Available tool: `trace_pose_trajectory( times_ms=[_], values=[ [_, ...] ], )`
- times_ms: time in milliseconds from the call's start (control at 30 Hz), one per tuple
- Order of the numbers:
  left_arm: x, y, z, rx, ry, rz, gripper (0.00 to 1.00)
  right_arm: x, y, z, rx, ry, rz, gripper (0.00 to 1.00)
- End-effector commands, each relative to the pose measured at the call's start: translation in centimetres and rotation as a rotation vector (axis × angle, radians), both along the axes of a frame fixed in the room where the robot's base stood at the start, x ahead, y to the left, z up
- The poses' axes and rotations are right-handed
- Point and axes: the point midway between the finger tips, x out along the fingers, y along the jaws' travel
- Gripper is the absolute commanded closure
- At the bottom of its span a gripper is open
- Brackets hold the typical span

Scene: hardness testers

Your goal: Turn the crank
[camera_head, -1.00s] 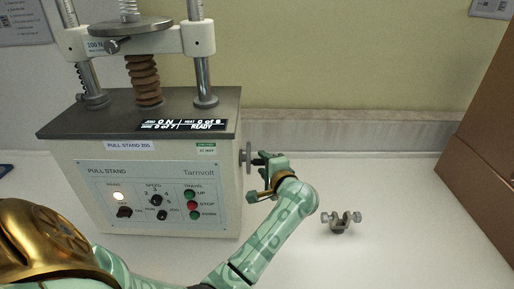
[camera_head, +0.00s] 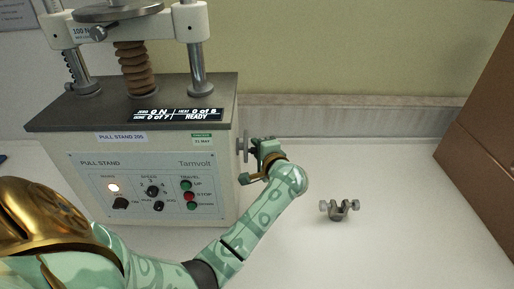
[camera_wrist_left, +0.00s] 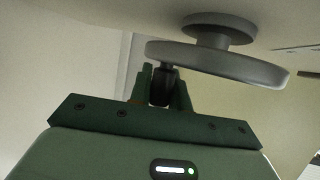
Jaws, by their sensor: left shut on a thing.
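The crank is a grey disc (camera_head: 242,148) on the right side wall of the pull stand (camera_head: 150,190). In the left wrist view the crank disc (camera_wrist_left: 215,62) has a short dark handle (camera_wrist_left: 161,88) standing off it near its left edge. My left gripper (camera_head: 256,149) is at the handle, to the right of the disc. In the left wrist view the left gripper (camera_wrist_left: 161,82) has its two green fingers on either side of the handle, shut on it. The fingers partly hide the handle. My right gripper is not in view.
A small metal clamp (camera_head: 338,210) lies on the white table right of my arm. A brown box (camera_head: 485,125) stands at the far right. The stand's display (camera_head: 175,115) reads 0 N and READY. The table between clamp and box is clear.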

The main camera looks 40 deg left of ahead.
Motion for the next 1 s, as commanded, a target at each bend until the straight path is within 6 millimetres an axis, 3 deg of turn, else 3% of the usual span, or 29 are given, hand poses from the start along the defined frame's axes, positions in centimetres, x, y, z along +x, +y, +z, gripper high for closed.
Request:
trace_pose_trajectory(
  times_ms=[1000],
  values=[
    [-1.8,-1.6,-1.2,-0.375,0.438,0.001,1.00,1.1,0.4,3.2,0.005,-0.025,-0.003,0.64]
  ],
)
